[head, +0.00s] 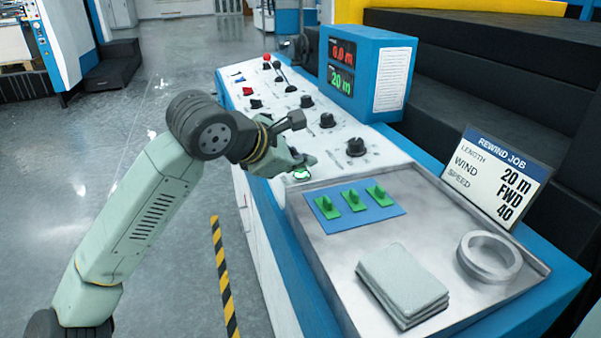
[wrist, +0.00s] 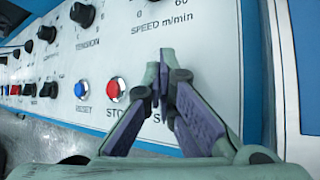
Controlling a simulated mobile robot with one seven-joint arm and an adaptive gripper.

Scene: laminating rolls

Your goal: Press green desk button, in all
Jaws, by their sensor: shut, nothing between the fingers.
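The green button (head: 301,174) is on the near end of the white control panel (head: 322,140), beside the tray, and is partly covered by my gripper in the head view. My gripper (head: 308,160) is shut and empty, its fingertips just over or beside the button; I cannot tell whether they touch it. In the wrist view my shut fingers (wrist: 159,75) cover the spot right of the red STOP button (wrist: 116,89), over a label starting "ST". The green button is hidden there. A blue RESET button (wrist: 82,90) is further left.
Black knobs (head: 356,147) and small switches line the panel. A blue display box (head: 366,72) reads 0.0 m and 20 m. A metal tray (head: 330,255) holds green parts on a blue mat, grey pads and a ring. A job card (head: 497,178) reads 20 m, FWD, 40.

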